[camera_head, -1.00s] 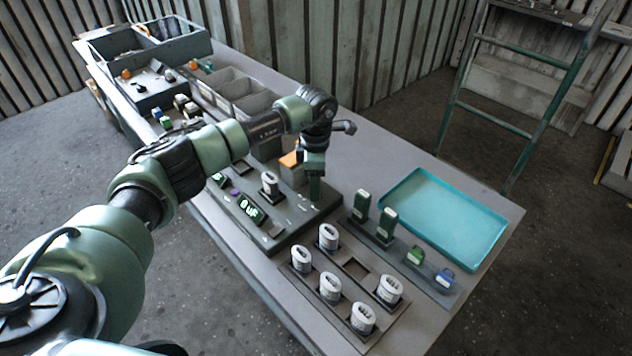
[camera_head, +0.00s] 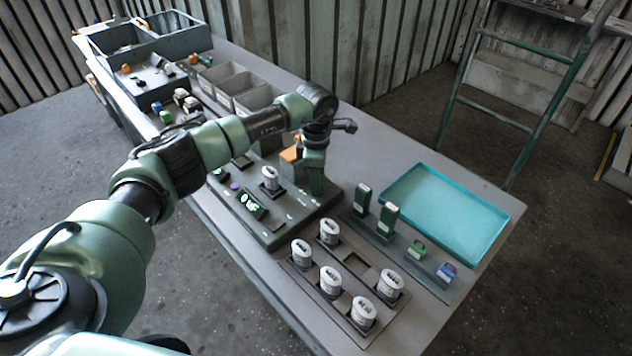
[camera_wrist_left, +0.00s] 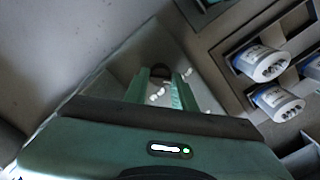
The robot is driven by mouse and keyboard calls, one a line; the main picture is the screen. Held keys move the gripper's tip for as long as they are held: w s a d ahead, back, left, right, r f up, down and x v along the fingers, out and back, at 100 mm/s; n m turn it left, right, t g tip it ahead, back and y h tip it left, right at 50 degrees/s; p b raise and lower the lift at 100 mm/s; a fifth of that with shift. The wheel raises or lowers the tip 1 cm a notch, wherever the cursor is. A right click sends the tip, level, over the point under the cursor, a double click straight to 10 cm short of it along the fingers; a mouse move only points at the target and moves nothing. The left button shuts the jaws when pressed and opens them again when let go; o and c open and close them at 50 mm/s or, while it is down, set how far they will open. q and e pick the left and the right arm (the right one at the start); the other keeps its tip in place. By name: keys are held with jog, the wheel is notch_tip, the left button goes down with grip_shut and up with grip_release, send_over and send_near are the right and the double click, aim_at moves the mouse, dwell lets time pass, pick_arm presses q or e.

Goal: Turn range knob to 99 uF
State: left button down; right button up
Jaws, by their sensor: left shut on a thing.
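The tester (camera_head: 275,232) is a flat grey-green box on the bench, with a lit green display (camera_head: 252,206) that seems to read 0 uF. A white capacitor (camera_head: 270,180) stands upright in a socket on it. My left gripper (camera_head: 315,188) points down at the tester's far right part, its fingers shut on the range knob. In the left wrist view a dark round knob (camera_wrist_left: 160,71) shows at the fingertips, with small white marks around it. The knob is hidden in the head view, and its setting cannot be read. My right gripper is not in view.
A rack (camera_head: 337,311) with several white capacitors stands in front of the tester. A strip (camera_head: 437,285) with green and blue parts lies to the right, beside an empty turquoise tray (camera_head: 445,217). Grey bins (camera_head: 232,88) stand behind. An orange-topped thing (camera_head: 290,153) is close behind the gripper.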

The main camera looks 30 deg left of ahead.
pick_arm(q)
jog(key=m+b, duration=0.4)
jog(key=b, duration=0.1)
jog(key=shift+w+f+m, duration=0.1)
jog(key=shift+m, duration=0.3)
jog(key=m+b, duration=0.3)
jog(key=m, duration=0.1)
jog(key=shift+m, duration=0.3)
jog(key=m+b, duration=0.2)
jog(key=m, duration=0.2)
jog(key=shift+r+m+b, duration=0.2)
jog(key=shift+m+b, duration=0.25)
jog(key=shift+m, duration=1.45)
jog(key=c, duration=1.1)
grip_release()
jog(key=shift+c, duration=0.2)
